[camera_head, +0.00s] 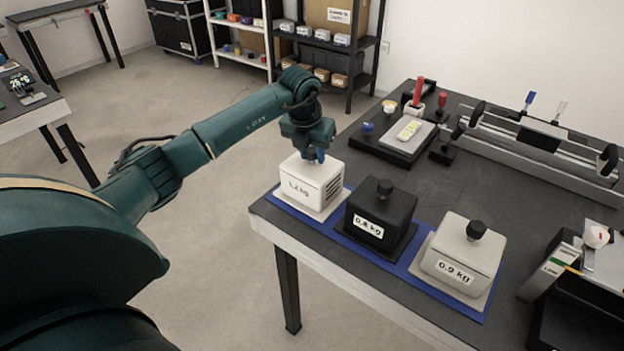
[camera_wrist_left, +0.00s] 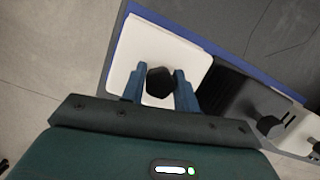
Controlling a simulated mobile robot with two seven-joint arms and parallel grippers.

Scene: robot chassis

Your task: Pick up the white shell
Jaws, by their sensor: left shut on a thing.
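A white shell (camera_head: 311,183) marked 1.2 kg, with vents in its side, sits on a pale base plate at the left end of a blue mat (camera_head: 408,257). My left gripper (camera_head: 315,155) is above it, pointing down. In the left wrist view the gripper's (camera_wrist_left: 159,88) two blue fingers are shut on the black knob (camera_wrist_left: 160,81) on top of the white shell (camera_wrist_left: 185,52). A second white shell (camera_head: 461,255) marked 0.9 kg stands at the right end of the mat. My right gripper is not in view.
A black shell (camera_head: 379,217) marked 0.8 kg stands close to the right of the held shell. The dark table (camera_head: 450,180) carries a tray (camera_head: 409,137), a rail fixture (camera_head: 540,138) and a black box at the right. The floor left of the table is clear.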

